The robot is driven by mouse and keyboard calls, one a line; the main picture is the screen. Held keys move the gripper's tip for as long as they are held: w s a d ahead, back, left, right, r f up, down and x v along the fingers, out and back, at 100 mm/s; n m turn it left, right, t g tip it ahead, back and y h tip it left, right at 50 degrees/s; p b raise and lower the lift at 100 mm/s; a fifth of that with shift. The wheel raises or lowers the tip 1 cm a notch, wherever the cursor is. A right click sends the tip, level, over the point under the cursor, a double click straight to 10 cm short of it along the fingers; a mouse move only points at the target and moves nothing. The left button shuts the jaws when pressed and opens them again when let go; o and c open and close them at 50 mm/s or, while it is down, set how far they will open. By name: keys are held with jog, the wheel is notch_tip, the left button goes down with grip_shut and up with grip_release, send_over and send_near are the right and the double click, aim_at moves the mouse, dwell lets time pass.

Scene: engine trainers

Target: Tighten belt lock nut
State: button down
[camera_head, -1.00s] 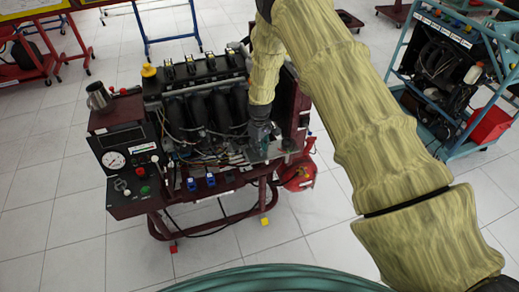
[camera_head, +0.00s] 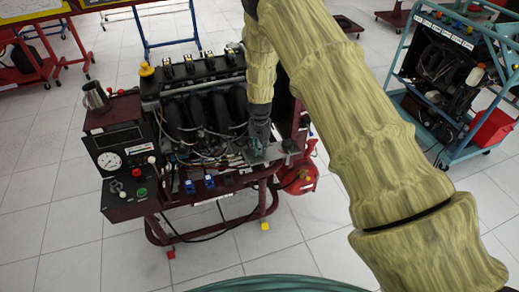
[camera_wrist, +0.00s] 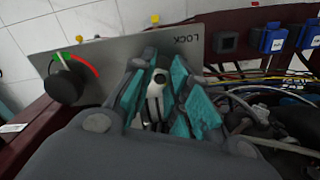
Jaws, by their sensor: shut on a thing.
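My gripper (camera_head: 258,143) is at the front right of the engine trainer (camera_head: 205,118), over a grey metal plate (camera_head: 268,154). In the wrist view, my gripper (camera_wrist: 157,100) has its teal-padded fingers closed around a small pale and dark part (camera_wrist: 158,82), apparently the belt lock nut. Most of that part is hidden between the fingers. The grey plate (camera_wrist: 110,62) behind it reads LOCK. A black knob (camera_wrist: 64,86) with a green and red arc sits on the plate, left of the fingers.
Cables (camera_wrist: 260,84) and blue sockets (camera_wrist: 272,38) lie right of the gripper. A metal mug (camera_head: 94,95) stands on the trainer's left box. A red tank (camera_head: 298,177) hangs at the right.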

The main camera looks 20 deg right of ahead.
aim_at(260, 149)
jog(key=m, duration=0.7)
jog(key=shift+w+r+b, duration=0.1)
jog(key=shift+b, duration=0.25)
dwell(0.4)
jog(key=c, duration=1.3)
grip_release()
notch_tip(260, 149, up, 12)
jog(key=shift+f, duration=0.1)
